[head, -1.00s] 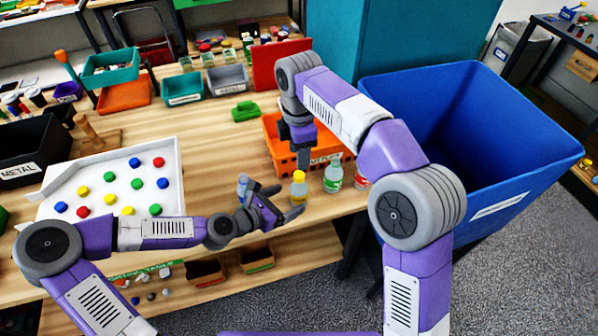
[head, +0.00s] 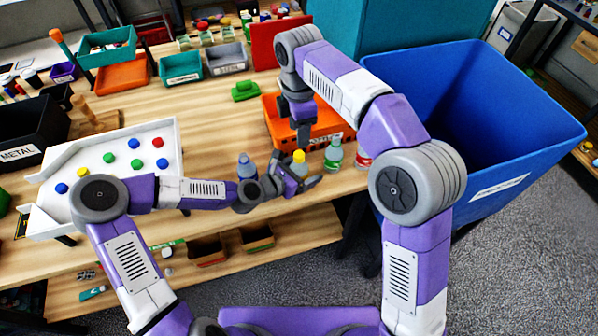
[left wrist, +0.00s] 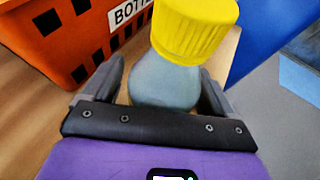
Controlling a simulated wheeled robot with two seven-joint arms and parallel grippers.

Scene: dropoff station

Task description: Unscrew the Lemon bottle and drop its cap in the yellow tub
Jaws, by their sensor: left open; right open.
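The bottle with the yellow cap (head: 299,157) stands near the table's front edge; its label is not readable. In the left wrist view its yellow cap (left wrist: 195,28) and grey-looking shoulder (left wrist: 165,85) show between my left fingers. My left gripper (head: 305,180) is open around the bottle below the cap; I cannot tell whether the fingers touch it. My right gripper (head: 303,138) points down, open, just above and behind the cap, apart from it. I cannot make out a yellow tub.
An orange crate (head: 283,134) is close behind. A large blue bin (head: 480,130) is at the right, a white tray (head: 172,150) at the left.

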